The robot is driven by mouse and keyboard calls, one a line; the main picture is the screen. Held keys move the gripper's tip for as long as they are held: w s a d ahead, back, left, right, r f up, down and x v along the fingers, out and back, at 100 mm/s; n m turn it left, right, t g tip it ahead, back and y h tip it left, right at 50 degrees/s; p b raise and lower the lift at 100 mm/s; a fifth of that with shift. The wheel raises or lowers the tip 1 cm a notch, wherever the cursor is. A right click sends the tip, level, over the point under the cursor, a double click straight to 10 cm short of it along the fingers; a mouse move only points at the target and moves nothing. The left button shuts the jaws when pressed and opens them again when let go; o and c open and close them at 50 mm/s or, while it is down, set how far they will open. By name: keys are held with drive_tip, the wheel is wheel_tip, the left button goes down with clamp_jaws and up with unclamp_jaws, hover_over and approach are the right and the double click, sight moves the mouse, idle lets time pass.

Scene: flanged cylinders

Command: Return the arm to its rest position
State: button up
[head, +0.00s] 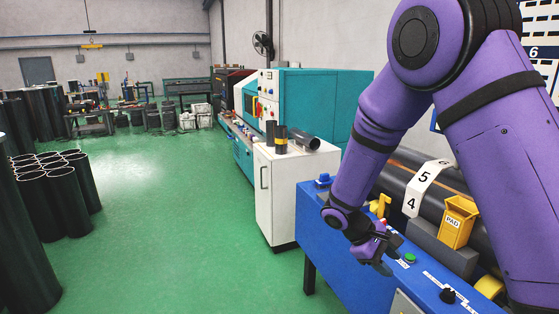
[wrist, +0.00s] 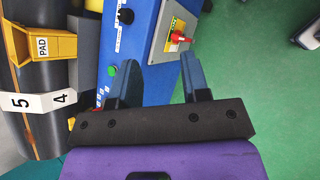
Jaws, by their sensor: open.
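My purple arm (head: 380,110) comes in from the upper right of the head view and hangs down over the blue machine's front. My gripper (head: 385,262) is low over the blue machine (head: 340,235), near a green button (head: 410,258). In the wrist view my gripper (wrist: 160,78) is open, its two blue fingers apart with nothing between them. The blue machine body (wrist: 150,20) and a panel with a red switch (wrist: 178,37) show beyond the fingers. The fingertips are partly hidden in the head view.
A dark cylinder (head: 395,182) lies along the machine, with a white numbered strip (head: 425,185) and a yellow PAD box (head: 458,222). A white cabinet (head: 275,195) with short dark cylinders stands to its left. Upright black tubes (head: 60,200) stand far left. The green floor (head: 170,220) between is clear.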

drive_tip(key=s+d+r+m+y, duration=0.25)
drive_tip(key=s+r, duration=0.25)
drive_tip(key=r, duration=0.6)
drive_tip(key=s+d+r+m+t+y, duration=0.1)
drive_tip(key=s+r+m+t+y, duration=0.4)
drive_tip(key=s+r, duration=1)
drive_tip(key=s+t+y, duration=0.1)
drive_tip(key=s+t, duration=0.1)
drive_tip(key=s, duration=0.1)
drive_tip(key=shift+s+d+r+t, duration=0.3)
drive_tip(key=shift+s+r+t, duration=0.05)
drive_tip(key=shift+s+t, duration=0.05)
